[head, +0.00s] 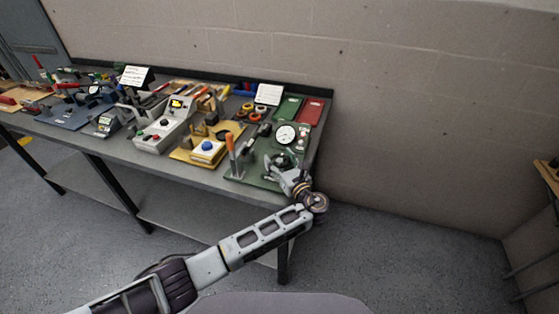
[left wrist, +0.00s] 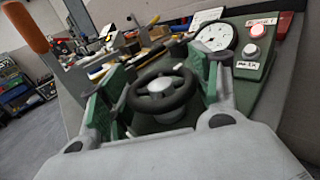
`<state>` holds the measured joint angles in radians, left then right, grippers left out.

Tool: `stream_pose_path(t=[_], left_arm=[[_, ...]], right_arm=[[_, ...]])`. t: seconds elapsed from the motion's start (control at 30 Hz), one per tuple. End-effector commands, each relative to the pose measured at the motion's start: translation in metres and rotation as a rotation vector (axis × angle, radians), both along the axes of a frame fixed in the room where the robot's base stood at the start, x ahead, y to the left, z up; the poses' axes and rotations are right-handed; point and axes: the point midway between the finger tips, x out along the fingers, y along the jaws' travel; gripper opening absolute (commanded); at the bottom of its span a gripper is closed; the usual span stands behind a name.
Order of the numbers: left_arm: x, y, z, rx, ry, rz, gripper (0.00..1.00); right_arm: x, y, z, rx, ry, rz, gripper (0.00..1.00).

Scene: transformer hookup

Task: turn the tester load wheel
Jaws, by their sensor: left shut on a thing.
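The load wheel (left wrist: 164,92) is a black spoked handwheel with a grey hub, in the middle of the left wrist view. My left gripper (left wrist: 160,76) has a finger on each side of it and is shut on its rim. In the head view my left gripper (head: 274,164) is over the green tester board (head: 246,175) at the table's right end and largely hides the wheel. The tester's round white gauge (left wrist: 215,38) stands behind the wheel; it also shows in the head view (head: 285,134). My right gripper is not in view.
An orange-handled lever (head: 230,143) stands at the board's left side. A green box with a red button (left wrist: 255,33) is right of the gauge. A yellow board with a blue-knobbed box (head: 207,148) lies to the left. Floor right of the table is clear.

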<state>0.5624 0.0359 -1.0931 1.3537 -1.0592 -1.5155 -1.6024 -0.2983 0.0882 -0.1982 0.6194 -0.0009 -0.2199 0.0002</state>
Motion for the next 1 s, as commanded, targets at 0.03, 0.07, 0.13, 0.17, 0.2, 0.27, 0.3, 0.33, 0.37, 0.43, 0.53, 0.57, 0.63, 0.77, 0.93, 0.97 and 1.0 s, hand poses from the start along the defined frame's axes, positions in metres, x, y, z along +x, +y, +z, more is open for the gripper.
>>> stream_pose_path(t=[0.03,0.07,0.13,0.17,0.2,0.27,0.3,0.33,0.37,0.43,0.53,0.57,0.63,0.77,0.93,0.97,1.0], left_arm=[[0.0,0.0,0.001,0.0,-0.002,0.001,0.39],[0.0,0.0,0.001,0.0,-0.002,0.001,0.39],[0.0,0.0,0.001,0.0,-0.002,0.001,0.69],[0.0,0.0,0.001,0.0,-0.002,0.001,0.73],[0.0,0.0,0.001,0.0,-0.002,0.001,0.78],[0.0,0.0,0.001,0.0,-0.001,0.001,0.85],[0.0,0.0,0.0,0.0,-0.001,0.0,0.85],[0.0,0.0,0.0,0.0,-0.001,0.0,0.85],[0.0,0.0,0.0,0.0,-0.001,0.0,0.85],[0.0,0.0,0.0,0.0,-0.001,0.0,0.85],[0.0,0.0,0.0,0.0,-0.001,0.0,0.85],[0.0,0.0,0.0,0.0,-0.001,0.0,0.85],[0.0,0.0,0.0,0.0,0.0,0.0,0.85],[-0.004,-0.002,0.0,0.0,0.0,-0.001,0.85],[-0.015,-0.008,0.0,-0.001,0.0,-0.001,0.85],[-0.018,-0.01,0.0,-0.001,0.0,-0.001,0.85],[-0.022,-0.012,0.0,-0.002,0.001,-0.002,0.85]], right_arm=[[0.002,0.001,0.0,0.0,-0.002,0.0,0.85],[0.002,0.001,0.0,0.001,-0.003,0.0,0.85],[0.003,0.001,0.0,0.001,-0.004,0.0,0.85],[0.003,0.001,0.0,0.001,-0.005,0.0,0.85],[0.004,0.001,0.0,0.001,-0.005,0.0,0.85],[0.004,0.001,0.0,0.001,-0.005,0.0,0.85],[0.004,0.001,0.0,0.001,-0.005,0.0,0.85],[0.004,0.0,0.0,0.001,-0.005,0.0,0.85],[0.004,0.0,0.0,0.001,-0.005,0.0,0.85],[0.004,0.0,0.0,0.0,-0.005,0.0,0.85],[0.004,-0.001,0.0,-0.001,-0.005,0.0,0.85],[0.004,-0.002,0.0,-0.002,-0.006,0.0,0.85],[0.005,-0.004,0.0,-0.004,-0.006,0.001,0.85],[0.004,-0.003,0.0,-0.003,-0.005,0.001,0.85],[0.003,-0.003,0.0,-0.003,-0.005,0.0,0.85],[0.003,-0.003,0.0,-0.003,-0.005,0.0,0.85],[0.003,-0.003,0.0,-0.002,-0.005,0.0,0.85]])
